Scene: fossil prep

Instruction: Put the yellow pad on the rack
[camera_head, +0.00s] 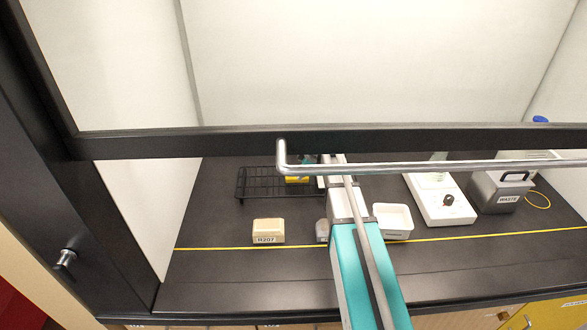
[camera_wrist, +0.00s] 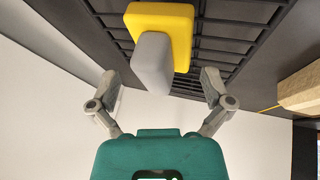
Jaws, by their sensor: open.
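The yellow pad (camera_wrist: 178,22) shows in the wrist view against the bars of the black wire rack (camera_wrist: 228,30). A grey block (camera_wrist: 152,62) stands out from the pad's face towards my gripper (camera_wrist: 160,78). My gripper is open, with a finger on either side of the grey block and visible gaps to both. In the head view the yellow pad (camera_head: 297,180) shows at the right end of the rack (camera_head: 262,184), partly hidden by the metal bar and my arm. My gripper is mostly hidden there.
A tan labelled block (camera_head: 268,231) sits in front of the rack. A white tray (camera_head: 392,222), a white device (camera_head: 438,200) and a grey case (camera_head: 500,190) stand to the right. The sash's metal bar (camera_head: 430,168) crosses above the bench. The rack's left part looks empty.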

